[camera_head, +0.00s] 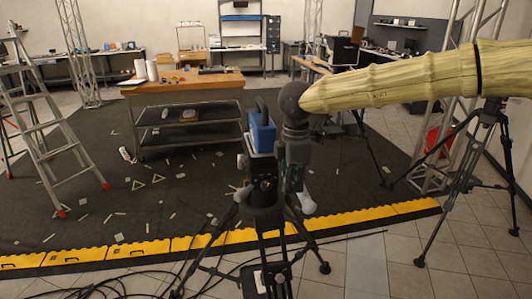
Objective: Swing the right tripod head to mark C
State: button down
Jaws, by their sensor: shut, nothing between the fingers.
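A black tripod (265,205) stands in the foreground, with a blue box-shaped device (262,133) with a black handle on its head. My gripper (297,175) hangs down from the dark round wrist at the end of my pale ribbed arm, close to the right side of this head. It is shut and empty; I cannot tell whether it touches the head. A second tripod (468,185) stands at the right, its top partly hidden behind my arm. I cannot make out mark C or any lettered mark.
A yellow cable ramp (215,240) edges the dark floor mat (70,200); loose cables lie near the tripod's feet. A wooden-topped workbench (185,85) stands behind, a stepladder (45,130) at the left, and a metal truss (440,140) at the right.

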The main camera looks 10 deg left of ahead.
aim_at(304, 196)
jog(key=shift+f, duration=0.3)
jog(key=shift+f+b, duration=0.65)
jog(key=shift+f, duration=1.95)
jog(key=shift+f, duration=0.2)
jog(key=shift+w+d, duration=0.15)
jog(key=shift+d, duration=0.05)
jog(key=shift+w+d+p, duration=0.2)
jog(key=shift+d+p, duration=0.1)
jog(key=shift+w+d+p, duration=0.7)
jog(key=shift+w+d, duration=0.45)
